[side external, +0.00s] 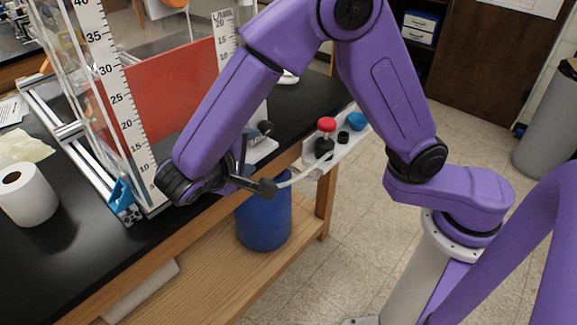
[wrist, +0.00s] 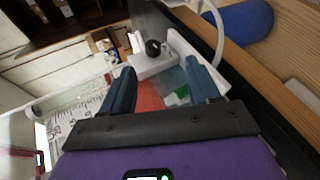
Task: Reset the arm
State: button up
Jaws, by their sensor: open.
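My gripper (side external: 254,172) is low over the front edge of the black bench, just right of the clear tank. In the wrist view my gripper (wrist: 162,82) shows two dark blue fingers spread apart with nothing held between them. Beyond the fingers are a white block with a black knob (wrist: 153,47) and a reddish panel. The aluminium extrusion frame (side external: 68,131) lies along the left of the tank, with a blue corner piece (side external: 122,196) at its near end. Parts of the bench behind my purple arm are hidden.
The clear tank has upright scales (side external: 110,90) and a red panel (side external: 165,88). A paper roll (side external: 27,194) stands at left. A white holder with a red-topped item (side external: 326,126) is on the bench's right edge. A blue bin (side external: 264,218) is below. Open floor lies right.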

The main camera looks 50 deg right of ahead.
jog(key=s+d+n+g+y, duration=0.2)
jog(key=s+d+n+y, duration=0.2)
jog(key=s, duration=0.6)
jog(key=s+d+n+g+y, duration=0.2)
jog(key=s+d+n+y, duration=0.2)
jog(key=s+d+y, duration=0.3)
jog(key=s+d, duration=0.3)
jog(key=d, duration=0.1)
jog(key=shift+s+f+y, duration=0.25)
jog(key=shift+s+y, duration=0.15)
